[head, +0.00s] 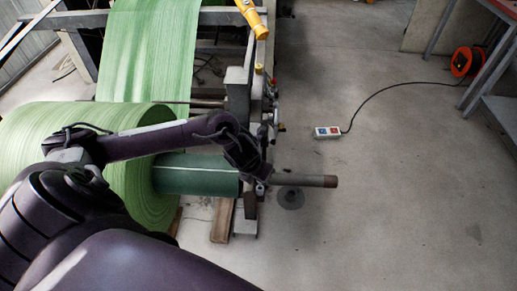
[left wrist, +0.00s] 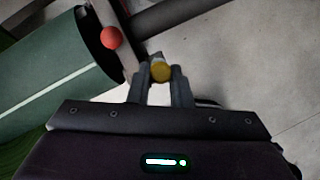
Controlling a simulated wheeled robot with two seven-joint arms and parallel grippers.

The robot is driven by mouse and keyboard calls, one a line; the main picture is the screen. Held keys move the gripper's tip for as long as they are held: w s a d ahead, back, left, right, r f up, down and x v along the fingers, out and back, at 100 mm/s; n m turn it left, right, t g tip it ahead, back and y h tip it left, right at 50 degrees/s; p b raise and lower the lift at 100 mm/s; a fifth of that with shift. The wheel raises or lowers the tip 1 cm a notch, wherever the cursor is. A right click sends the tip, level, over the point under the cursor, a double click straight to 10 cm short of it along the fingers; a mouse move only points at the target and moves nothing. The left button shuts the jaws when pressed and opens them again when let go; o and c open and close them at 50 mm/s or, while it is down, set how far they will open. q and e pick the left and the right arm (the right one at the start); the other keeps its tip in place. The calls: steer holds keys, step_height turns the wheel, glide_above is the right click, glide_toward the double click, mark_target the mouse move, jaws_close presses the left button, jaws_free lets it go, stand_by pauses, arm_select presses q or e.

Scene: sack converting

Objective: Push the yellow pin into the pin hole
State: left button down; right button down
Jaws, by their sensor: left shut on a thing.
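The yellow pin (left wrist: 161,71) shows as a round yellow head between the fingertips of my left gripper (left wrist: 160,76), which is shut on it. The pin's shaft is hidden, and its head is close to a grey metal bracket. In the head view my left gripper (head: 259,180) is beside the machine frame, near the roll's shaft (head: 318,181); the pin cannot be made out there. The pin hole is not visible in either view. My right gripper is out of view.
A red knob (left wrist: 111,38) sits on the bracket next to the dark green core (left wrist: 50,75). The large green roll (head: 145,190) is left of my gripper. A yellow handle (head: 252,17) stands at the top.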

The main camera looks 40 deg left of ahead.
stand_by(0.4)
arm_select(q)
steer(key=shift+f+b, duration=0.4)
steer(key=shift+b, duration=0.05)
steer(key=shift+s+a+f+b, duration=0.15)
steer(key=shift+f+b, duration=0.2)
steer(key=shift+f, duration=0.05)
